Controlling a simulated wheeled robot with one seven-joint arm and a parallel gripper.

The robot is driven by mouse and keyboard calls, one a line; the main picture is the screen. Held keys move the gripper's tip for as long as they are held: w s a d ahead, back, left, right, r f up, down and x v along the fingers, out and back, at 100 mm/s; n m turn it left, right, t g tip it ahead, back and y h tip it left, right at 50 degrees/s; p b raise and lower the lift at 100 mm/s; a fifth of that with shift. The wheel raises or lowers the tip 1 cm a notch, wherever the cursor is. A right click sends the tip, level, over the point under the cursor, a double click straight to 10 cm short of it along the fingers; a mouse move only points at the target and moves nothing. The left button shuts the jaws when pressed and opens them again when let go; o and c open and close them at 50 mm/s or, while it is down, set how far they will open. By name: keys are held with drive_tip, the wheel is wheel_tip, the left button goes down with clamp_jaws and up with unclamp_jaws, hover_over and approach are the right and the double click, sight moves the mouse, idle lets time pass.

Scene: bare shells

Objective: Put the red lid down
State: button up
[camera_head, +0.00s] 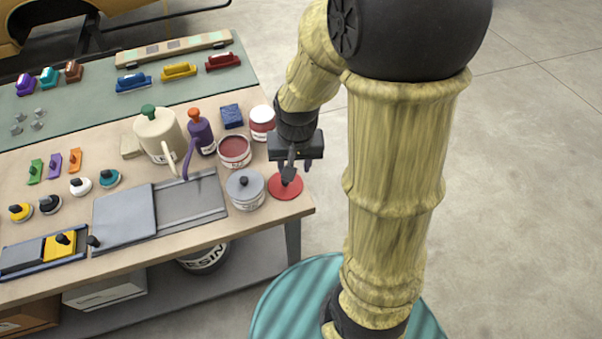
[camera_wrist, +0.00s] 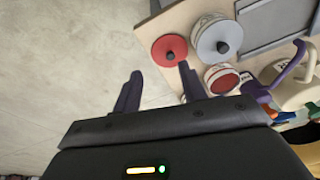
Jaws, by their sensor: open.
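The red lid (camera_head: 286,190) lies flat on the bare wood near the right front corner of the workbench (camera_head: 303,206). In the wrist view the red lid (camera_wrist: 162,55) shows its dark knob and sits beside the grey-lidded pot. My gripper (camera_head: 291,172) is over the lid and partly hides it in the head view. In the wrist view my gripper (camera_wrist: 158,82) has its two fingers spread with nothing between them. The lid's knob is outside the fingers there, beyond the tips.
A grey-lidded pot (camera_head: 246,192) stands just left of the lid. A purple bottle (camera_head: 201,134) and a cream can (camera_head: 157,130) are further left. The bench edge is close on the right.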

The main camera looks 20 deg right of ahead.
drive_tip(key=s+n, duration=0.1)
drive_tip(key=s, duration=0.1)
drive_tip(key=s+r+n, duration=0.1)
drive_tip(key=s+n, duration=0.1)
drive_tip(key=s, duration=0.1)
drive_tip(key=shift+r+t, duration=0.2)
drive_tip(key=shift+t, duration=0.2)
